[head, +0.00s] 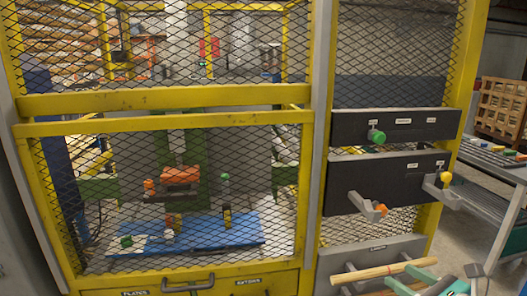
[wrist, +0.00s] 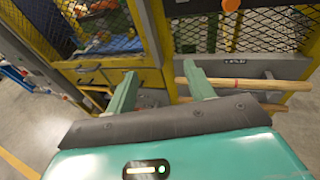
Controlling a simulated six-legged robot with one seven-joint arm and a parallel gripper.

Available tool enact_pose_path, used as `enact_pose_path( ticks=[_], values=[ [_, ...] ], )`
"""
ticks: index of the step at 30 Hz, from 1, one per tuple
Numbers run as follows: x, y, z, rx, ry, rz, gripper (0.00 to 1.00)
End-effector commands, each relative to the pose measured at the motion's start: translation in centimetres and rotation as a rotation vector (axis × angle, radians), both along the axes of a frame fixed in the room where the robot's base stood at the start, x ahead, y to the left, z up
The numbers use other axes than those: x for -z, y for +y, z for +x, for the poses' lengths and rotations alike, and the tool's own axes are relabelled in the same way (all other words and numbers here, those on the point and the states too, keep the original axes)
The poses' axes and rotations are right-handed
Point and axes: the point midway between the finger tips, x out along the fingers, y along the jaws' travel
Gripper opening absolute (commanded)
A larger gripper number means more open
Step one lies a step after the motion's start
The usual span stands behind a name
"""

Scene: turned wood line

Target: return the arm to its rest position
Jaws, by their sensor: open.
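My gripper (wrist: 158,76) is open, with its two green fingers spread apart and nothing visible between them in the wrist view. It also shows at the bottom right edge of the head view (head: 405,279), partly cut off. It is low in front of the yellow-framed enclosure. A pale wooden rod (head: 382,269) lies across grey supports just beside the fingers. In the wrist view this rod (wrist: 250,84) passes behind the right finger; I cannot tell whether they touch. A second rod (wrist: 262,106) lies below it.
A yellow-framed mesh enclosure (head: 160,103) fills the left and middle. Dark panels (head: 395,126) carry a green knob (head: 376,136) and protruding grey brackets (head: 366,206) with orange and yellow ends. A grey table (head: 491,160) stands at the right. Open floor (wrist: 25,125) shows at left in the wrist view.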

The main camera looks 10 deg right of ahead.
Motion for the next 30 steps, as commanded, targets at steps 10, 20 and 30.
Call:
enact_pose_path(
  ticks=[10,20,30],
  values=[
    [1.6,15.8,-2.0,-0.690,0.056,-0.717,0.53],
    [1.9,21.7,-7.9,-1.425,-0.184,-1.755,0.53],
    [-0.9,21.8,-8.5,-1.700,-0.408,-2.365,0.53]
  ],
)
